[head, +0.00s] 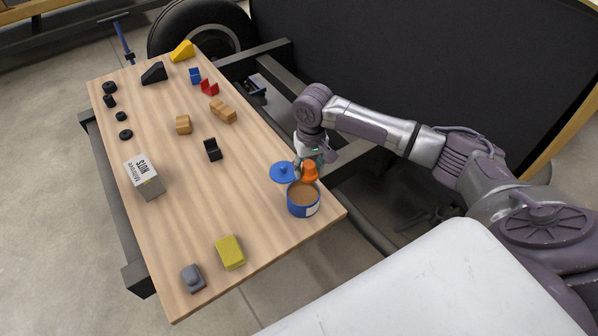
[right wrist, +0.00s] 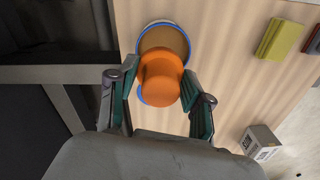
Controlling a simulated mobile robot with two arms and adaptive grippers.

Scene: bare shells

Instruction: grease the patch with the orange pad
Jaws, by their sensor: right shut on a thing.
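My right gripper (head: 306,159) is shut on the orange pad (head: 310,173), by the near right edge of the table. In the right wrist view the gripper (right wrist: 162,88) has a finger on each side of the round orange pad (right wrist: 160,80). A blue tin (head: 301,208) with brown grease (head: 303,193) in it stands right by the pad. In the right wrist view the pad covers part of the tin (right wrist: 142,36). I cannot tell whether the pad touches the grease. I cannot make out the patch. My left gripper is not in view.
A blue lid (head: 283,172) is beside the tin. A yellow block (head: 230,252) and a grey piece (head: 193,278) lie at the near end of the wooden table (head: 200,200). A nuts box (head: 146,180) stands left. Several small blocks lie farther back; the middle is mostly clear.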

